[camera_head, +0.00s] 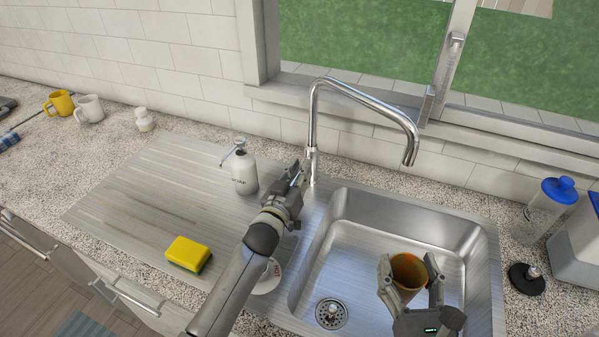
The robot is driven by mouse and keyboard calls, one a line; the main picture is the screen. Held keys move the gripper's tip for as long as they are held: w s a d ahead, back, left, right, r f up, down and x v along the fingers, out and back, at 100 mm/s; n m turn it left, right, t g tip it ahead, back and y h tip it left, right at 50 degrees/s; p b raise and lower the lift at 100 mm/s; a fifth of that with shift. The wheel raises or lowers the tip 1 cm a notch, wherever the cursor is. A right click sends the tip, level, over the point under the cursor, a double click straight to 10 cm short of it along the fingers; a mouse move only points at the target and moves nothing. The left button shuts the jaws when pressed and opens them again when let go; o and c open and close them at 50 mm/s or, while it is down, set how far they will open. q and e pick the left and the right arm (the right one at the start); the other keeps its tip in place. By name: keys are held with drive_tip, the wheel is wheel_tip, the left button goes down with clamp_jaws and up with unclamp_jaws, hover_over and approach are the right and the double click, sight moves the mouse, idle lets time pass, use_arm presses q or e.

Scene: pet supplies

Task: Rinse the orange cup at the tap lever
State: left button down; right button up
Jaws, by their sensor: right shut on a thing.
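The orange cup (409,271) is held over the sink basin (365,215), its opening facing up. My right gripper (410,285) is shut on the cup, with a finger on each side. The tap (314,130) stands behind the sink, and its spout ends above the basin, farther back than the cup. No water stream shows from the spout. My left gripper (296,177) is at the base of the tap, to its left. The lever is hard to make out there, and I cannot tell whether the fingers touch it or are open.
A soap bottle (243,172) stands just left of my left gripper. A yellow sponge (188,253) lies on the drainboard (140,190). A white round object (267,281) is partly behind my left arm. A black sink plug (527,278) and a clear blue-topped bottle (545,208) stand on the right.

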drive_tip(key=shift+r, duration=0.1)
use_arm(q)
drive_tip(key=r+g+p, duration=0.1)
drive_tip(key=p, duration=0.3)
drive_tip(key=shift+w+r+y, duration=0.1)
drive_tip(key=shift+r+y, duration=0.05)
drive_tip(key=shift+y, duration=0.15)
use_arm(e)
wheel_tip(320, 180, up, 4)
drive_tip(key=shift+r, duration=0.15)
use_arm(q)
drive_tip(key=shift+p, duration=0.6)
drive_tip(key=shift+f, duration=0.2)
use_arm(e)
drive_tip(key=shift+r, duration=0.3)
use_arm(q)
drive_tip(key=c, duration=1.4)
unclamp_jaws()
drive_tip(key=shift+c, duration=0.2)
